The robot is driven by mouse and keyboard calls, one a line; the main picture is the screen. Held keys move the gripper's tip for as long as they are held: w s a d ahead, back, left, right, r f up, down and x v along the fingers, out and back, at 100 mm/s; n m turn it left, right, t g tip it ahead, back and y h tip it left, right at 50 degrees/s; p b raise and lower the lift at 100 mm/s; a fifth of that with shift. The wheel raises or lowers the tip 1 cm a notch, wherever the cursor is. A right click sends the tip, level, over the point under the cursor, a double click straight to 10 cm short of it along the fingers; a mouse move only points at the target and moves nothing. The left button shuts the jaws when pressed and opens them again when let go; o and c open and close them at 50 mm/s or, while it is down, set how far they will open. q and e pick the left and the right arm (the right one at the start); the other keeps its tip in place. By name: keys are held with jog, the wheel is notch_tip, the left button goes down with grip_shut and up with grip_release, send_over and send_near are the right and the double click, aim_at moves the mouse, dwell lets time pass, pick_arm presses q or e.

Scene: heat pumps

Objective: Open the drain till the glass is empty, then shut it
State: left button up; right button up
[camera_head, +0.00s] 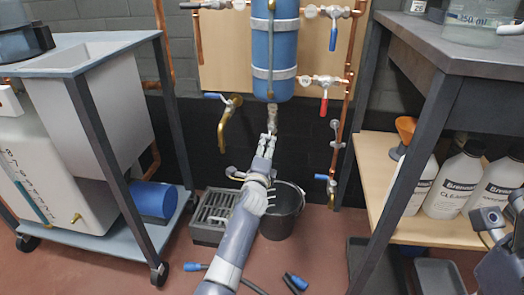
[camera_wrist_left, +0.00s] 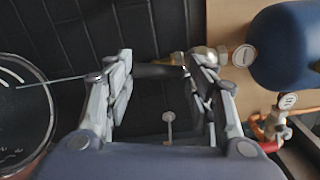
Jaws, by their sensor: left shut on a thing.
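A blue tank (camera_head: 273,50) is strapped to the wall board, with a metal drain fitting (camera_head: 272,112) below it; the fitting also shows in the left wrist view (camera_wrist_left: 210,54). My left gripper (camera_head: 268,142) is up at this drain, shut on a dark handle (camera_wrist_left: 155,72) between its fingers in the left wrist view. A thin pale line (camera_wrist_left: 50,83), which looks like a stream of water, runs from there to the black bucket (camera_head: 283,222) below. Only part of my right gripper (camera_head: 512,212) shows at the right edge.
A white container (camera_head: 60,180) with a level scale and blue strip stands on the left trolley. Pipes with a blue-handled valve (camera_head: 333,38) and red-handled valve (camera_head: 324,100) are near the tank. A grey crate (camera_head: 208,232) stands beside the bucket. The right bench (camera_head: 440,50) holds a beaker (camera_head: 474,25).

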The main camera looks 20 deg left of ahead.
pick_arm(q)
jog(key=shift+d+f+n, duration=0.2)
jog(key=shift+f+n, duration=0.2)
jog(key=shift+f, duration=0.05)
jog(key=o, duration=1.4)
jog(key=shift+o, duration=0.2)
jog(key=shift+f, duration=0.15)
jog(key=shift+w, duration=0.1)
jog(key=shift+d, duration=0.1)
jog(key=v, duration=1.2)
jog(key=shift+a+r, duration=0.2)
